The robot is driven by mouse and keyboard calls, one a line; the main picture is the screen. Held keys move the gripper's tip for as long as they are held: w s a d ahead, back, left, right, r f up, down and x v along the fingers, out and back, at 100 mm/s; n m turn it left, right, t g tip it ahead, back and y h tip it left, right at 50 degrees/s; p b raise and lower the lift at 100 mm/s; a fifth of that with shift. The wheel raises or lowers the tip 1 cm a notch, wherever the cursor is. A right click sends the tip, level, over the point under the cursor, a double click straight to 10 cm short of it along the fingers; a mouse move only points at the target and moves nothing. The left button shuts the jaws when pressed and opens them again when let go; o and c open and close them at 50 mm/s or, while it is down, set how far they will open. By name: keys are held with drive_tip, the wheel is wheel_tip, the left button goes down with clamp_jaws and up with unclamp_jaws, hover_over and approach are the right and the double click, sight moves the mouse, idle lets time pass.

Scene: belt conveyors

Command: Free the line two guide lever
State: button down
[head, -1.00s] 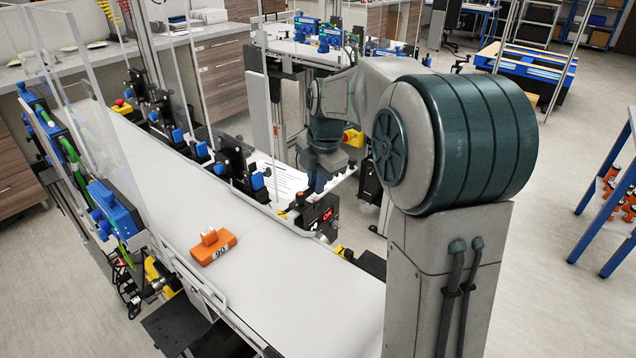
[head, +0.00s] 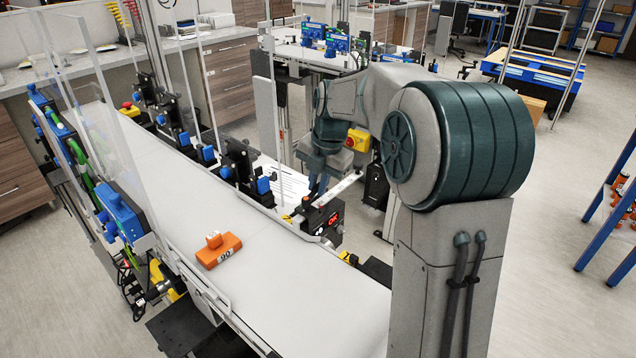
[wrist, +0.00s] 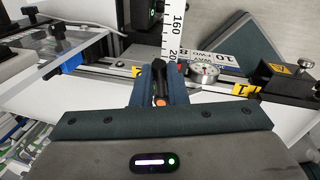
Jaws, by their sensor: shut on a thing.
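My gripper (wrist: 159,72) is at the bottom centre of the wrist view, its blue fingers closed around a slim black lever (wrist: 159,88) with an orange spot near its lower end. The lever stands in front of a rail with a ruler strip behind it. In the head view my gripper (head: 318,186) points down at the far side of the near conveyor, beside a black box with a red display. The lever itself cannot be made out there.
An orange block (head: 219,250) lies on the white belt (head: 270,285). In the wrist view a round dial gauge (wrist: 204,72), a ruler strip (wrist: 172,35) and yellow-marked plates sit close around the fingers. Clear guard panels and black-and-blue sensor mounts line the belt.

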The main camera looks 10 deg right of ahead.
drive_tip(key=c, duration=1.4)
unclamp_jaws()
drive_tip(key=shift+c, duration=0.2)
wheel_tip(320, 180, up, 14)
drive_tip(key=s+d, duration=0.1)
drive_tip(key=s, duration=0.1)
drive_tip(key=shift+d+f, duration=0.2)
drive_tip(key=shift+d, duration=0.15)
